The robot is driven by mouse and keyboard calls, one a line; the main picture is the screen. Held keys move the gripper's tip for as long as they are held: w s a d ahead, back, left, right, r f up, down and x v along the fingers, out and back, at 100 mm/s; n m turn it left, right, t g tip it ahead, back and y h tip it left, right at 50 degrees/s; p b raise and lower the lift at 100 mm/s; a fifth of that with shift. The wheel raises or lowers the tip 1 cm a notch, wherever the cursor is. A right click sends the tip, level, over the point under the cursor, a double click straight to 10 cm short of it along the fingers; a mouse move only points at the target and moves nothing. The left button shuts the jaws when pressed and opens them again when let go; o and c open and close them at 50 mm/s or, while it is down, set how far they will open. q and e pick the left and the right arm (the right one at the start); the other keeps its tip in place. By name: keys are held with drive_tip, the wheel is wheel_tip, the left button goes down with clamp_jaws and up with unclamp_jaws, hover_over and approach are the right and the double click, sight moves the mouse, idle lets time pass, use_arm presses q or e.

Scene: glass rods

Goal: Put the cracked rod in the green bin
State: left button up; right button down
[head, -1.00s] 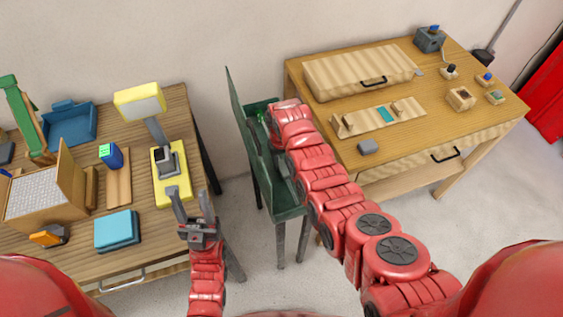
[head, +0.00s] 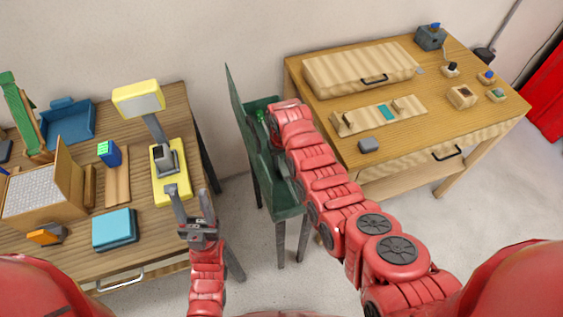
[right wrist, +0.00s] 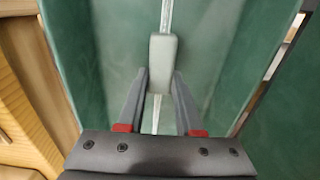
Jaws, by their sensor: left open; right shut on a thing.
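The green bin (head: 243,125) stands between the two tables, with a tall back panel. My right arm reaches over it, and the arm's own wrist hides the right gripper in the head view. In the right wrist view my right gripper (right wrist: 161,82) is shut on a pale grip block with a thin clear rod (right wrist: 166,14) running through it. The rod is inside the bin (right wrist: 225,65), against its green walls. I cannot make out a crack. My left gripper (head: 190,197) is open and empty at the left table's right edge, by a yellow stand.
The left table carries the yellow stand with a lamp (head: 138,98), a blue tray (head: 70,125), a cyan box (head: 114,229) and a wooden box (head: 70,180). The right table (head: 440,110) holds a wooden case, a rack and small blocks. Floor shows between the tables.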

drive_tip(key=c, duration=0.5)
unclamp_jaws()
drive_tip(key=shift+r, duration=0.1)
wheel_tip(320, 180, up, 6)
drive_tip(key=shift+r+b, duration=0.1)
drive_tip(key=shift+b, duration=0.85)
wheel_tip(320, 180, up, 11)
drive_tip(key=p, duration=0.6)
drive_tip(key=shift+p, duration=0.35)
